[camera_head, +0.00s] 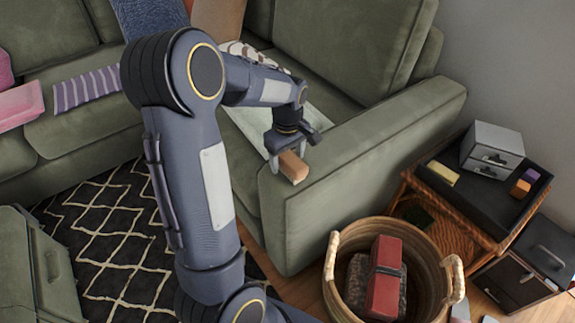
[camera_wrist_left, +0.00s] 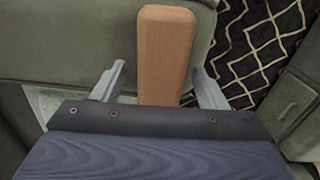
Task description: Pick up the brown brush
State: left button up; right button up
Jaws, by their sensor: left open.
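The brown brush (camera_head: 293,166) shows as a smooth wooden block at the end of the sofa, near the inner side of its armrest. It also shows in the left wrist view (camera_wrist_left: 166,45), its long face running away from the palm. My left gripper (camera_head: 290,146) is open, with one finger on each side of the brush. In the left wrist view, gaps show between both fingers and the wood. The brush's near end is hidden behind the gripper body. Two small pale grey tips at the head view's bottom right may be my right gripper; I cannot tell.
The green sofa armrest (camera_head: 375,150) rises right beside the gripper. A wicker basket (camera_head: 337,282) holding a red item (camera_head: 384,278) stands below right. A black-topped side table (camera_head: 470,205) carries a grey drawer box (camera_head: 492,148) and small blocks. A patterned rug (camera_head: 115,235) lies left.

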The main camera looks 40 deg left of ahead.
pick_arm(q)
jog(key=shift+f, duration=0.8)
jog(key=c, duration=1.1)
jog(key=shift+r, duration=0.5)
notch_tip(320, 180, up, 2)
jog(key=shift+r+p, duration=0.2)
jog(key=shift+p, duration=0.3)
jog(key=s+d+r+p, duration=0.3)
jog(key=s+r, duration=0.6)
jog(key=s, duration=0.4)
jog(key=shift+s+d+r, duration=0.2)
jog(key=shift+s+r, duration=0.1)
jog(key=shift+r, duration=0.05)
